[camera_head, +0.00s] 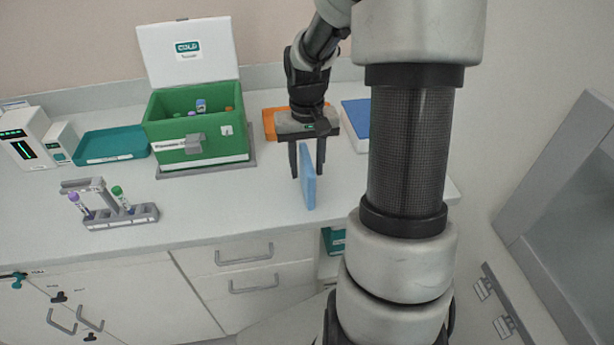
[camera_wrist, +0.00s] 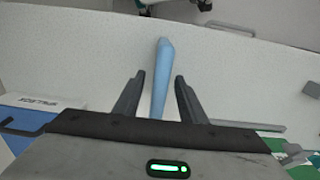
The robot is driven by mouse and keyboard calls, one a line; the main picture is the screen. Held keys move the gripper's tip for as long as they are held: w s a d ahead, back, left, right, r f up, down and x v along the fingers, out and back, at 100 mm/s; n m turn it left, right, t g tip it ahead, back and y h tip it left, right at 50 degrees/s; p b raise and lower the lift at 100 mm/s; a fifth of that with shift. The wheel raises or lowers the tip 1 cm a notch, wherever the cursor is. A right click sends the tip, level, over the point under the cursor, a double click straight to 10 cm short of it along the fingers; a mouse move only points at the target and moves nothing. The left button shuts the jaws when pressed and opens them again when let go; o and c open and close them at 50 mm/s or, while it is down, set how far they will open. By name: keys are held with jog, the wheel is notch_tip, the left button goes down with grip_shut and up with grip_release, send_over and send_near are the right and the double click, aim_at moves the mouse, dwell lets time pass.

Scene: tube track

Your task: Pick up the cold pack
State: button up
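The cold pack (camera_head: 308,178) is a thin light-blue slab standing on edge on the white counter, in the right half of the counter. In the wrist view the cold pack (camera_wrist: 162,75) runs lengthwise between the two dark fingers, with its near end hidden behind the gripper body. My gripper (camera_head: 307,172) is above and around it, with one finger on each side. In the wrist view my gripper (camera_wrist: 156,92) shows a gap on both sides of the pack, so the fingers are open and do not appear to touch it.
A green box (camera_head: 196,125) with its white lid raised holds several tubes. A teal tray (camera_head: 111,146), a grey tube rack (camera_head: 120,215) and a white device (camera_head: 27,138) stand to the left. An orange item (camera_head: 270,124) and a blue item (camera_head: 356,121) lie behind my gripper.

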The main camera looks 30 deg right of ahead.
notch_tip(320, 180, down, 2)
jog(key=shift+f, duration=0.2)
grip_shut()
jog(key=shift+r, duration=0.1)
